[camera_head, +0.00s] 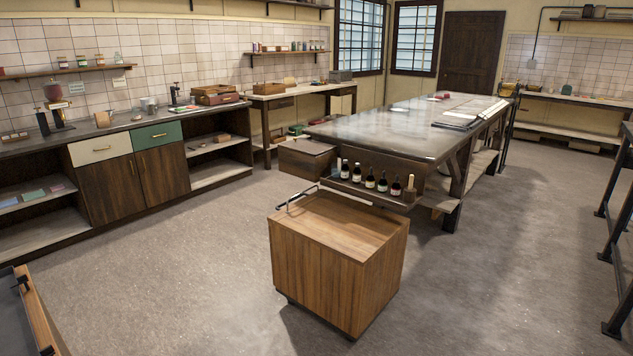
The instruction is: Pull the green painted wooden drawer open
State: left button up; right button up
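The green drawer (157,135) is in the counter along the left wall, to the right of a cream drawer (100,148). It looks shut, its front level with the cream one. A small handle (158,136) shows on its front. Brown cupboard doors (162,175) are below it. Neither of my grippers is in view.
A wooden cart (322,275) stands on the floor in front, with a bar handle at its back. A long stone-topped table (400,130) is behind it, with several dark bottles at its near end. The floor (190,260) between counter and cart is clear.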

aim_at(149, 132)
jog(key=i+l+u, duration=0.1)
jog(key=i, duration=0.55)
jog(key=i+l+u, duration=0.15)
jog(key=i, duration=0.5)
jog(key=i+j+u, duration=0.25)
jog(key=i+u, duration=0.65)
jog(key=i+l+u, duration=0.15)
jog(key=i+u, duration=0.3)
jog(key=i, duration=0.15)
